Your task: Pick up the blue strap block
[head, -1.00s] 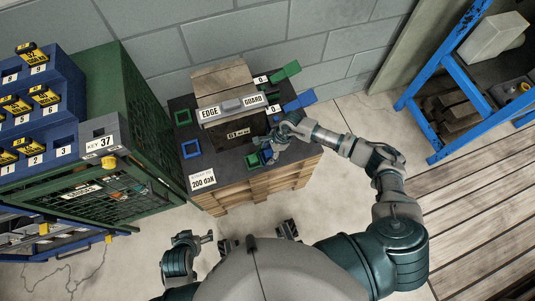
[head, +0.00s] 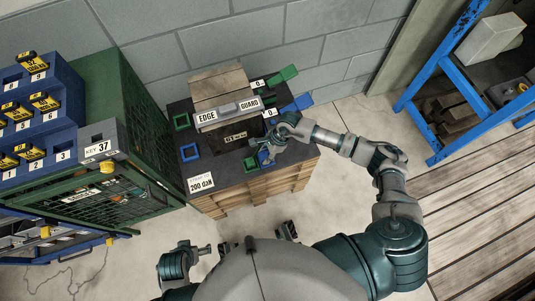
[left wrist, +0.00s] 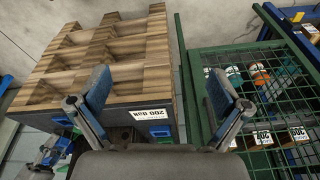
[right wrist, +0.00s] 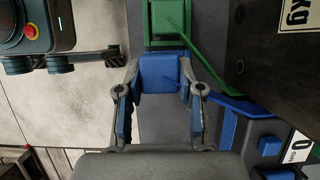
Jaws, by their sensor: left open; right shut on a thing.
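The blue strap block (right wrist: 160,74) is between the fingertips of my right gripper (right wrist: 160,92) in the right wrist view. That gripper is shut on it. In the head view my right gripper (head: 272,148) is at the right front edge of the dark top of the pallet stack, and the block (head: 264,157) is small and partly hidden by it. I cannot tell whether the block is clear of the surface. My left gripper (left wrist: 158,95) is open and empty, with both fingers apart; in the head view it (head: 206,249) is low, in front of the stack.
A green block (right wrist: 166,17) is just beyond the blue one. Empty green (head: 181,122) and blue (head: 189,152) square frames lie on the dark top (head: 215,172). An EDGE GUARD box (head: 222,92) stands behind. A green mesh cage (head: 100,190) is left; a blue rack (head: 440,75) is right.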

